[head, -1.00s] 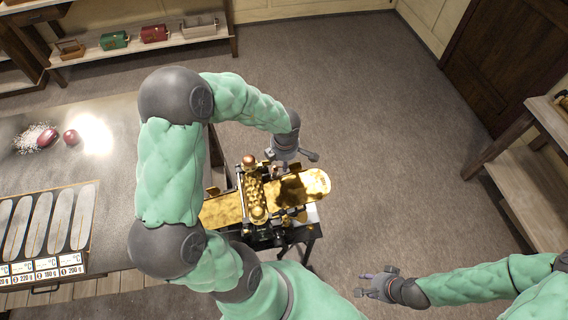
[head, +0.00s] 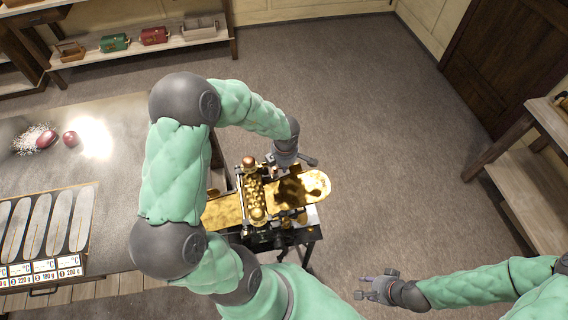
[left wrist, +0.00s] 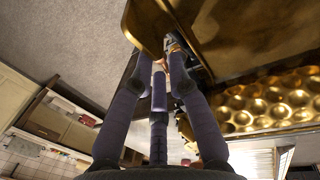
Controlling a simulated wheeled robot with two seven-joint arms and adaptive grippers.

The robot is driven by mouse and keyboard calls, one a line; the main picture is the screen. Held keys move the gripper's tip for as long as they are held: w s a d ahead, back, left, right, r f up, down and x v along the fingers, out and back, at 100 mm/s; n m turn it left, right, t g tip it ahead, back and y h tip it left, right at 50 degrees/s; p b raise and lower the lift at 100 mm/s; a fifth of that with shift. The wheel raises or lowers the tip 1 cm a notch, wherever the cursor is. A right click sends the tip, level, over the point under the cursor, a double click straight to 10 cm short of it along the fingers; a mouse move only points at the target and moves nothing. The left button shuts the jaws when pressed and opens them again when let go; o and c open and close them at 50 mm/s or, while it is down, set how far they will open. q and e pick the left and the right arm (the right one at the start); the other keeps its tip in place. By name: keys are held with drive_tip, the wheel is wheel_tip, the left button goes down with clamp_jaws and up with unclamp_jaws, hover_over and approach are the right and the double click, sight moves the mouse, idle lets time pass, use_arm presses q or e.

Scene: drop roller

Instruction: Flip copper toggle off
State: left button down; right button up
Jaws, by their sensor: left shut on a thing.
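The drop roller machine has a gold tray (head: 305,186) and a dimpled gold roller (head: 254,199). In the left wrist view the dimpled roller (left wrist: 265,98) is at the right. My left gripper (head: 279,165) is at the machine's far side, partly hidden by its own wrist. In the left wrist view its fingers (left wrist: 172,58) come together on a small copper-coloured piece (left wrist: 171,42), which looks like the copper toggle and is mostly covered by the fingertips. Which way the toggle leans cannot be told. My right gripper (head: 366,287) is empty, apart from the machine, with its fingers spread.
A metal-topped table (head: 105,122) at left holds red candies and a rack of oval moulds (head: 42,222). Shelves with boxes (head: 154,34) stand at the back, and a wooden shelf (head: 530,170) at right. The floor right of the machine is clear.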

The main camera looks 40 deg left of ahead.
use_arm(q)
drive_tip(key=shift+p, duration=0.35)
idle(0.3)
drive_tip(key=shift+w+a+n+g+y+p, duration=0.15)
drive_tip(key=shift+a+n+p, duration=0.1)
drive_tip(key=shift+n+p, duration=0.9)
drive_tip(key=shift+w+a+n+g+y+p, duration=0.1)
drive_tip(key=shift+a+n+p, duration=0.15)
drive_tip(key=shift+n+p, duration=0.8)
drive_tip(key=shift+w+a+n+g+y+p, duration=0.15)
drive_tip(key=shift+a+n+p, duration=0.1)
drive_tip(key=shift+n+p, duration=0.9)
drive_tip(key=shift+s, duration=0.1)
drive_tip(key=c, duration=1.2)
unclamp_jaws()
